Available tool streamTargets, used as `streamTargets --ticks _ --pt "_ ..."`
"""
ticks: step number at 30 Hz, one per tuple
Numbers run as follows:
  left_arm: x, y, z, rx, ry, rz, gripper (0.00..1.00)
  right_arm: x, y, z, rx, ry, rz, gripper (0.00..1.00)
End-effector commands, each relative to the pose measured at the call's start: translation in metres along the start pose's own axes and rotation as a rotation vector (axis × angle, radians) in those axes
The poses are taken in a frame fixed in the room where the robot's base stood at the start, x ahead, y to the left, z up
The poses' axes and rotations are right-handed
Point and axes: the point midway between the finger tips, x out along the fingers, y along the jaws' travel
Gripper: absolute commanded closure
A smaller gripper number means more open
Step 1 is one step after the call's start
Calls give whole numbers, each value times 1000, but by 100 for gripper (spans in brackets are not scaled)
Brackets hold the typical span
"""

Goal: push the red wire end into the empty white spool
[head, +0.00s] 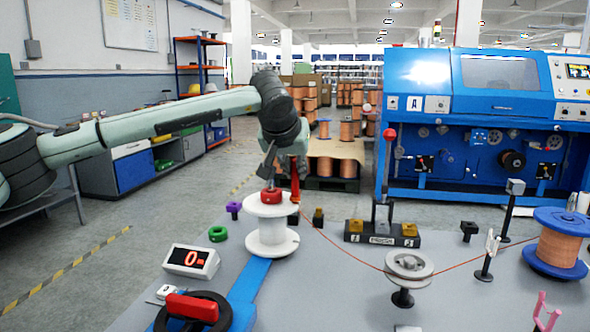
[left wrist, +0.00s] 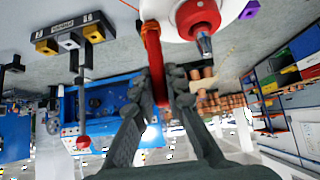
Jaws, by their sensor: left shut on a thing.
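The white spool (head: 268,238) stands upright on the grey table, with a red hub (head: 271,195) on top. Its white flange (left wrist: 236,10) and the red hub with a metal tip (left wrist: 198,20) show in the left wrist view. My left gripper (head: 293,164) is just above and right of the spool's upper flange, shut on the red wire end (head: 295,184). In the left wrist view the red wire end (left wrist: 153,58) stands between my gripper's fingers (left wrist: 160,92), beside the spool and apart from the hub. My right gripper is not in view.
A thin red wire runs by a grey pulley (head: 408,264) to a blue-flanged copper spool (head: 560,247). A blue machine (head: 480,130) stands behind.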

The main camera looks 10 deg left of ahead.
Motion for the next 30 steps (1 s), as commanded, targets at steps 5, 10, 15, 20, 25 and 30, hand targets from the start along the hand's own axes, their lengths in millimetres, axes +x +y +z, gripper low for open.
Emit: streamTargets --ticks 5,10,15,20,25,30 --pt "1 0 1 0 -2 0 100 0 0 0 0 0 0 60" --pt "1 0 1 0 -2 -1 100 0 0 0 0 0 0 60" --pt "1 0 1 1 -2 -1 72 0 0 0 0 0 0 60" --pt "1 0 1 0 -2 -1 64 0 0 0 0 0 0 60" --pt "1 0 1 1 -2 -1 64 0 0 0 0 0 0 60" --pt "1 0 1 1 -2 0 64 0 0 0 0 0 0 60"
